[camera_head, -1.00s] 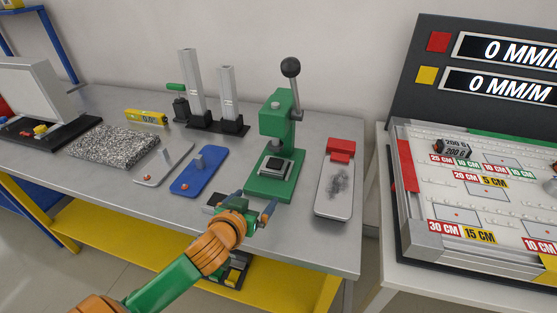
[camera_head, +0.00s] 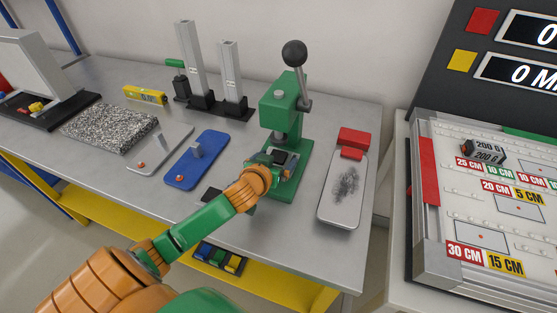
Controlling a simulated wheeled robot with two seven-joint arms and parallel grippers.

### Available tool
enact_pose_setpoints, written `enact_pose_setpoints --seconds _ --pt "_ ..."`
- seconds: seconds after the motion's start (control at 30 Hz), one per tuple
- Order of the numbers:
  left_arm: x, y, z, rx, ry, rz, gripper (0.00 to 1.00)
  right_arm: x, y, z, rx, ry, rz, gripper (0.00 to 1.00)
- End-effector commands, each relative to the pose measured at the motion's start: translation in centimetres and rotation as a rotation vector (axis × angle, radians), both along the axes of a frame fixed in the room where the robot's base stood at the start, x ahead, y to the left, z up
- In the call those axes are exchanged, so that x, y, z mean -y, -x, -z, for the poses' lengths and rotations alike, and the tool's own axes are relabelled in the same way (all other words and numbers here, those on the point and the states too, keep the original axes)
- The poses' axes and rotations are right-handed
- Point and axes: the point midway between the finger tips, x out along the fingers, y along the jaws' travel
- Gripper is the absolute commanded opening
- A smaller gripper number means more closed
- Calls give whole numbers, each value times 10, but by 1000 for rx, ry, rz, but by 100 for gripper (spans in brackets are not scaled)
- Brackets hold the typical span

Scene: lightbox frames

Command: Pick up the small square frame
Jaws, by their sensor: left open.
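The green lever press (camera_head: 286,104) stands near the front right of the grey workbench. A small square piece with a dark middle (camera_head: 281,157) sits on the press base, under the ram, and is partly hidden by my gripper. My left gripper (camera_head: 279,164) reaches in from the left over the press base, right at this piece. Its jaws are open, but I cannot tell whether the fingers touch the piece. A flat dark square (camera_head: 211,195) lies on the bench to the left of my wrist. My right gripper is not in view.
A blue plate with a post (camera_head: 196,160) and a grey plate (camera_head: 160,150) lie left. Two upright columns (camera_head: 209,75) stand behind. A granite slab (camera_head: 110,129) is farther left.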

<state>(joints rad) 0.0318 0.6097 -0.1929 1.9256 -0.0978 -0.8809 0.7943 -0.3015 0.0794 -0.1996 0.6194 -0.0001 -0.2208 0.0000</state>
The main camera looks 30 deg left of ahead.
Motion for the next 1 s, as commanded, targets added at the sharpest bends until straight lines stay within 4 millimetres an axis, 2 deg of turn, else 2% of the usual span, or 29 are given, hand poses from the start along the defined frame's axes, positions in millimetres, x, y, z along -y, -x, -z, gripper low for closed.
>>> enact_pose_setpoints --seconds 0.1,0.4,0.43,0.67,1.0 --pt "0 1 1 -2 0 0 100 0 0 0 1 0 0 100" --pt "0 1 0 0 0 1 19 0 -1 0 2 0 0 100" --pt "0 1 0 0 0 1 13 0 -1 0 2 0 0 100" --pt "0 0 -2 0 0 1 13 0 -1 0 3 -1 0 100" --pt "0 0 -30 3 -1 0 13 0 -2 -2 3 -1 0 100"
